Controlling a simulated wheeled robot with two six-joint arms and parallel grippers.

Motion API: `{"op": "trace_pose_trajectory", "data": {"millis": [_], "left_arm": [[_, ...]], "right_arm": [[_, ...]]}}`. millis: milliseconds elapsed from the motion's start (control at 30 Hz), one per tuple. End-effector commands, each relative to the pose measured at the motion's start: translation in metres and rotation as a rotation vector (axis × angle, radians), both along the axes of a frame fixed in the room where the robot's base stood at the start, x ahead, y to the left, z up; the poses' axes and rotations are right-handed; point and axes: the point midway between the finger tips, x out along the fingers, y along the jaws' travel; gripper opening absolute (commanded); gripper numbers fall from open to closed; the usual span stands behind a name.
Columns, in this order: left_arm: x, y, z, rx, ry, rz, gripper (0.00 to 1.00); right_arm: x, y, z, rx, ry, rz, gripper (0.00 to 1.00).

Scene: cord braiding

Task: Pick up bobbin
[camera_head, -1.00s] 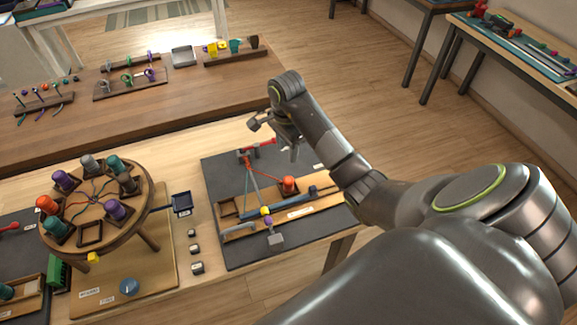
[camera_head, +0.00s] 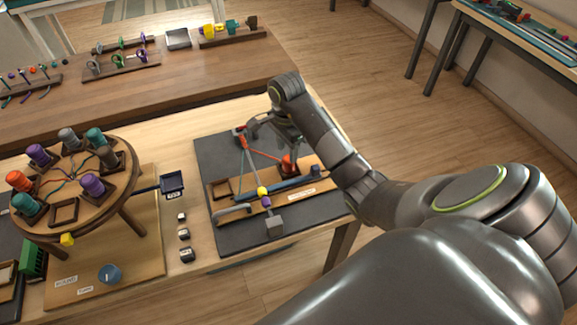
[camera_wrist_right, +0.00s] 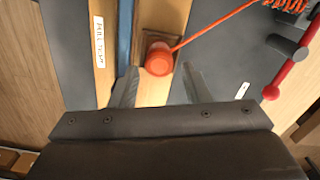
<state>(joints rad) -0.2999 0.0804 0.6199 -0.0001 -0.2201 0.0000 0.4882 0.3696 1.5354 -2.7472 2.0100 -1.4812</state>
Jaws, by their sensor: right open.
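An orange bobbin (camera_wrist_right: 158,59) stands in a square wooden holder on a wooden board, with an orange cord running from it toward the upper right in the wrist view. Several other bobbins, such as a purple one (camera_head: 93,185), stand in holders on the round stand (camera_head: 80,213). My left gripper is not in view.
A blue bar (camera_wrist_right: 124,35) lies along the board beside the bobbin. Small dark blocks (camera_head: 184,234) stand between mat and round stand. The mat's front is mostly clear.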

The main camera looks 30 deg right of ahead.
Motion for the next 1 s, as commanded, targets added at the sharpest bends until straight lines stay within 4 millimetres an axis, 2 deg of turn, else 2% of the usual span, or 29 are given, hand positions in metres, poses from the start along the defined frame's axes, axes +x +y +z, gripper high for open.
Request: {"op": "trace_pose_trajectory", "data": {"millis": [167, 433, 600, 800, 1000], "left_arm": [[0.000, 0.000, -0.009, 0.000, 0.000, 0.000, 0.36], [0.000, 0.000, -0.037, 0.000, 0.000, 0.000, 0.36], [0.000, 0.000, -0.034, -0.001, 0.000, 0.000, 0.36], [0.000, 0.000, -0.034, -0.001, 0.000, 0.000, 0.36], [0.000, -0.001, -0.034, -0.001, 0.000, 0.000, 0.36]], "right_arm": [[0.000, -0.001, -0.009, 0.000, 0.000, 0.000, 0.43], [-0.001, -0.004, -0.037, -0.001, 0.000, 0.000, 0.43], [-0.001, -0.003, -0.051, 0.000, 0.001, -0.001, 0.43], [-0.001, -0.004, -0.051, 0.000, 0.000, 0.000, 0.43], [-0.001, -0.004, -0.051, 0.000, 0.000, 0.000, 0.16]]}}
